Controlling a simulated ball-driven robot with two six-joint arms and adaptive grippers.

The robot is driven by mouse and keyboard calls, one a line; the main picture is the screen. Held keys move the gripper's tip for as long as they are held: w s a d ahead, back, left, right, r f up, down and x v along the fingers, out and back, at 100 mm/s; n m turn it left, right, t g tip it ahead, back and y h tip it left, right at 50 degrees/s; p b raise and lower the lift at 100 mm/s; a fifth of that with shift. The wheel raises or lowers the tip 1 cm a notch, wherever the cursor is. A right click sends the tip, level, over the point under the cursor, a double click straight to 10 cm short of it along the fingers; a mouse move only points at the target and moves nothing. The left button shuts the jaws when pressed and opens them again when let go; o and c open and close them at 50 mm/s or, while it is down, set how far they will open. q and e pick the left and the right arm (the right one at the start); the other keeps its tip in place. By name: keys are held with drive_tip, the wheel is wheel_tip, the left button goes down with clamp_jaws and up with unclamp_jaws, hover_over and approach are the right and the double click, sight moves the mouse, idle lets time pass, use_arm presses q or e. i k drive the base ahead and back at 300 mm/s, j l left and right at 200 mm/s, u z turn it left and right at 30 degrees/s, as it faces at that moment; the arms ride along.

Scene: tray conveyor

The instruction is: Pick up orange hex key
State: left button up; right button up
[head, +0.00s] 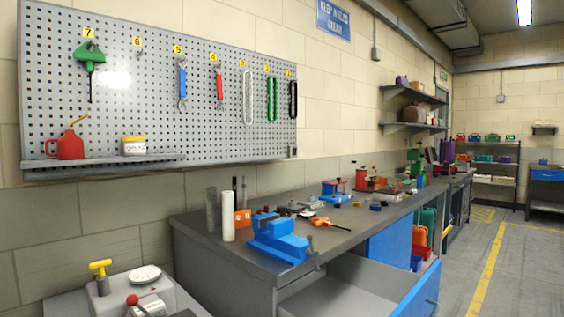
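An orange-handled tool with a thin dark shaft (320,221), which looks like the orange hex key, lies on the grey workbench (345,236) near its front edge. It is just right of a blue vise (279,240). Its shaft points right, toward the bench edge. It is small in the view, so its exact shape is hard to tell. Neither of my grippers is in view.
An open drawer (345,290) juts out below the bench. An orange block (242,218), a white cylinder (228,216) and several small parts crowd the bench's left end. A pegboard (140,95) with numbered tools hangs behind. Floor at right (500,270) is clear.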

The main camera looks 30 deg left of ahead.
sight(316, 222)
drive_tip(key=i+l+z, duration=0.2)
drive_tip(key=i+l, duration=0.15)
drive_tip(key=i, duration=0.35)
drive_tip(key=i+l+z, duration=0.2)
drive_tip(key=i, duration=0.5)
drive_tip(key=i+l+z, duration=0.25)
drive_tip(key=i, duration=0.5)
drive_tip(key=i+u, duration=0.3)
drive_tip(key=i, duration=0.25)
drive_tip(key=i+l+u, duration=0.15)
drive_tip(key=i+u, duration=0.2)
drive_tip(key=i, duration=0.2)
drive_tip(key=i+u, duration=0.25)
drive_tip(key=u, duration=0.25)
drive_tip(key=i+l+u, duration=0.1)
drive_tip(key=u, duration=0.4)
drive_tip(key=i+l+u, duration=0.2)
drive_tip(key=u, duration=0.25)
drive_tip(key=i+l+u, duration=0.25)
drive_tip(key=u, duration=0.25)
